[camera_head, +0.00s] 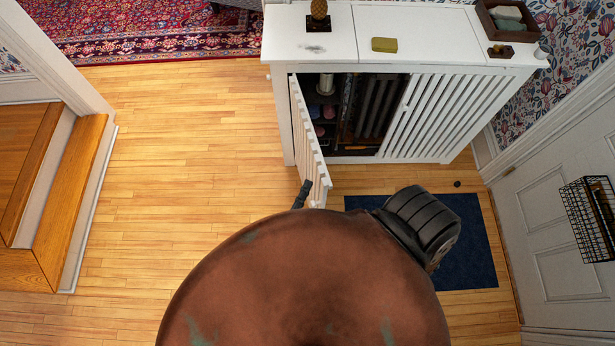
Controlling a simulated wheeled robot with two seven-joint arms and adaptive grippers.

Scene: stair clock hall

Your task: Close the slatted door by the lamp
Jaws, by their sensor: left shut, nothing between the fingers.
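The slatted door (308,145) is white and stands open at the left end of a white cabinet (420,35), swung out toward me. Its free edge is nearest me. A gold, pineapple-shaped object (319,10), perhaps the lamp's base, stands on the cabinet top above this door; its upper part is cut off by the frame. My left gripper (304,191) shows only as a small dark tip at the outer left side of the door, close to its free edge. It is shut and empty; I cannot tell whether it touches the door. My right gripper is not in view.
A second slatted door (440,118) is closed on the right. Shelves with small items show inside the opening. A yellow block (384,45) and a wooden tray (508,22) sit on top. A blue mat (470,240) lies in front. Wooden steps (50,190) stand left; the floor between is clear.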

